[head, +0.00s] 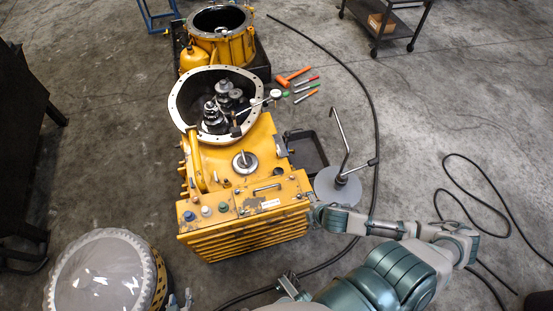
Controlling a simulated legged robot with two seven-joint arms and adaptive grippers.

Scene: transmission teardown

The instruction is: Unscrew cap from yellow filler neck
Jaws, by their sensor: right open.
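The yellow transmission housing (232,185) stands in the middle of the head view, its round open bell end facing away. A yellow curved tube (197,170), which looks like the filler neck, rises along its left side; I cannot make out a separate cap on it. Small blue, white and green round caps (206,211) sit in a row on the front top edge. My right gripper (317,211) is open at the housing's front right corner; I cannot tell whether it touches. Only a small grey part of my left gripper (180,301) shows at the bottom edge, its jaws unclear.
A grey round-based stand (338,187) with a bent rod is right of the housing, beside a black tray (306,150). Orange-handled tools (294,77) lie behind. A domed part (103,275) sits front left. A black cable (372,110) crosses the floor.

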